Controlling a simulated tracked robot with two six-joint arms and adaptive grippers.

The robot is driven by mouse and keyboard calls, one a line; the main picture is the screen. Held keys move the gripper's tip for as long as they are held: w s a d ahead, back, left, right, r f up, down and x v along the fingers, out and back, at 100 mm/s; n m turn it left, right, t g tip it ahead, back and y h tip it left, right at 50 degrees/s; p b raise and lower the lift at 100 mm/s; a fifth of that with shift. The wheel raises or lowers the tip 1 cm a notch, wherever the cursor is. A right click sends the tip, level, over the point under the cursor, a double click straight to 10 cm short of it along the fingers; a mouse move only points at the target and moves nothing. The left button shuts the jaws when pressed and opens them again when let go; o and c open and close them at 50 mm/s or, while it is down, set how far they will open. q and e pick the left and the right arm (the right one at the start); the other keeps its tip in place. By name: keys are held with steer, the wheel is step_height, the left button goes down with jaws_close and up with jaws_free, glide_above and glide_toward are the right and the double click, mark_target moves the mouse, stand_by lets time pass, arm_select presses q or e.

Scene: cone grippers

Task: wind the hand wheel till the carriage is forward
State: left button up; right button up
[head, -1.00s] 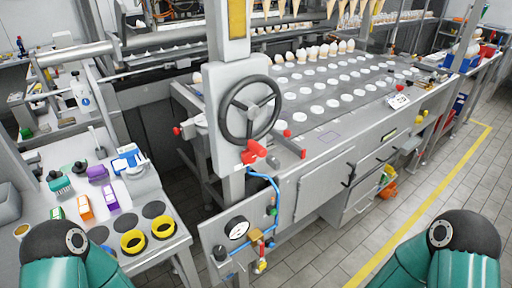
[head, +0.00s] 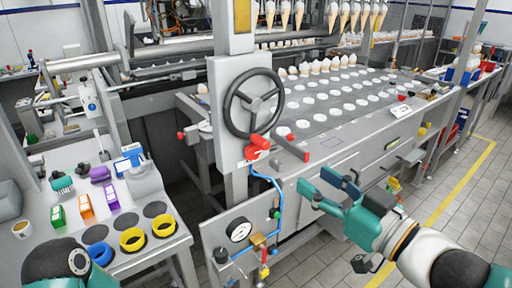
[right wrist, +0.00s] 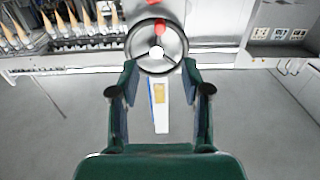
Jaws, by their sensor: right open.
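The dark hand wheel (head: 254,104) is mounted on a grey upright post in the head view, with a red knob (head: 258,141) at its lower rim. In the right wrist view the wheel (right wrist: 156,52) lies straight ahead, with red at its top. My right gripper (head: 314,180) is open and empty, below and right of the wheel and apart from it. Its two fingers show in the right wrist view (right wrist: 159,72), with the wheel beyond their tips. Only part of my left arm shows at the lower left; its gripper is out of view. I cannot tell which part is the carriage.
Cones (head: 300,14) hang in a row above the machine bed (head: 345,125). A red bar handle (head: 291,148) juts out right of the wheel. A gauge (head: 239,230) and blue hose sit below. A side table (head: 75,215) with colored rings stands left.

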mark_target(267, 148)
steer(key=p+x, duration=0.1)
steer(key=x, duration=1.5)
steer(key=shift+w+a+f+p, duration=0.1)
steer(key=shift+w+f+p, duration=0.05)
steer(key=shift+p, duration=0.25)
